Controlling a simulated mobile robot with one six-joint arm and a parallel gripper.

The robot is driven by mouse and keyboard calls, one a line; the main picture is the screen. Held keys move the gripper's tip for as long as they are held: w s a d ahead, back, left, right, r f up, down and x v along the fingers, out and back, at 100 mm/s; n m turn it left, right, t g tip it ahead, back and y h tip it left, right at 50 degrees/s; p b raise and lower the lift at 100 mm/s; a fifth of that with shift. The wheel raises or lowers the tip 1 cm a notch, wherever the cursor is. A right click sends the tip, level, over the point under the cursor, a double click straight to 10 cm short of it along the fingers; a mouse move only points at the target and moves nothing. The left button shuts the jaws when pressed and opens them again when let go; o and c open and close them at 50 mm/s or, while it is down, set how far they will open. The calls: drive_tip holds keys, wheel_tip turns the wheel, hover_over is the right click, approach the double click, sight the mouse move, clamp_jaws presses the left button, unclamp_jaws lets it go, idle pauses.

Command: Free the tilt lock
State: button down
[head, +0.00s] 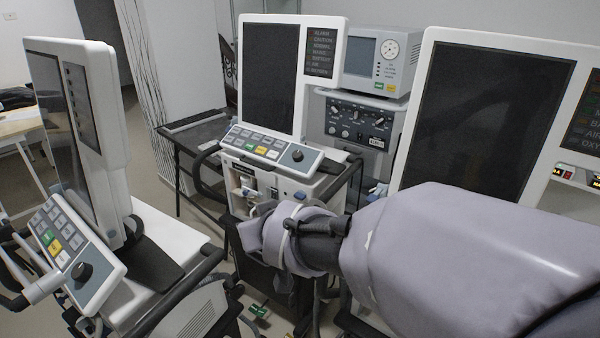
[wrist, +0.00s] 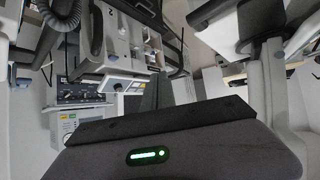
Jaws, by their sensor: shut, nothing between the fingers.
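Several ventilators with tilted screens stand around me. The left ventilator screen (head: 75,140) is seen nearly edge-on, the middle ventilator screen (head: 271,75) faces me, and the right ventilator screen (head: 482,120) is close behind my arm. I cannot pick out the tilt lock in either view. My arm, in a pale grey cover, reaches in from the right in the head view, its end in front of the middle ventilator. In the wrist view my gripper (wrist: 160,122) is a dark shape with a green light, shut and empty. Its fingertips are not clear in the head view.
Keypads with a knob, one on the left ventilator (head: 62,238) and one on the middle ventilator (head: 268,146), jut forward. A small monitor (head: 375,62) stands on a grey unit behind. A dark table (head: 192,132) stands at the back left. Hoses and handles crowd the lower left.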

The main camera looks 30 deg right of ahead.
drive_tip(key=w+d+f+n+h+p, duration=0.2)
drive_tip(key=w+d+h, duration=0.35)
drive_tip(key=d, duration=0.45)
drive_tip(key=n+g+h+p, duration=0.3)
drive_tip(key=n+h+p, duration=0.2)
drive_tip(key=n+h, duration=0.6)
approach(376, 194)
drive_tip(key=a+f, duration=0.2)
drive_tip(key=f+n, duration=0.1)
drive_tip(key=n, duration=0.2)
drive_tip(key=s+a+f+n+t+h, duration=0.1)
drive_tip(key=n, duration=0.3)
drive_tip(key=f+n+t+p, duration=0.1)
drive_tip(key=n, duration=0.2)
drive_tip(key=shift+s+a+h, duration=0.2)
drive_tip(key=shift+s+h, duration=0.15)
drive_tip(key=shift+s, duration=0.05)
drive_tip(key=shift+d, duration=0.1)
drive_tip(key=x, duration=0.9)
drive_tip(key=shift+w+d, duration=0.15)
drive_tip(key=shift+d, duration=0.2)
